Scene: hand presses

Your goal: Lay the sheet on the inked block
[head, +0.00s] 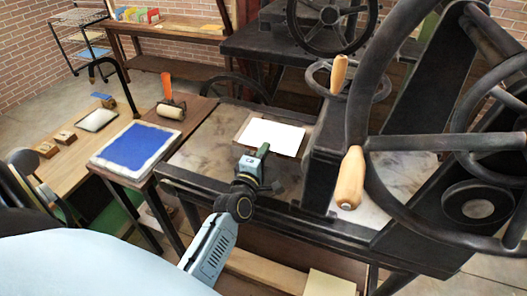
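A white sheet (273,136) lies flat on the press bed in the middle of the head view. A thin brownish border (302,148) shows around it, perhaps the block or a board beneath; the sheet covers most of what is under it. My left gripper (263,149) is at the sheet's near edge, its tip overlapping that edge in the picture. Its fingers are too small and too end-on to tell whether they are open or shut, or touching the sheet. My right gripper is not in view.
The press bed (205,148) has bare room left of the sheet. The press's dark frame, big wheel and wooden handles (350,178) stand close on the right. A blue-inked slab (135,146) and a roller (170,109) sit on the side table at left.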

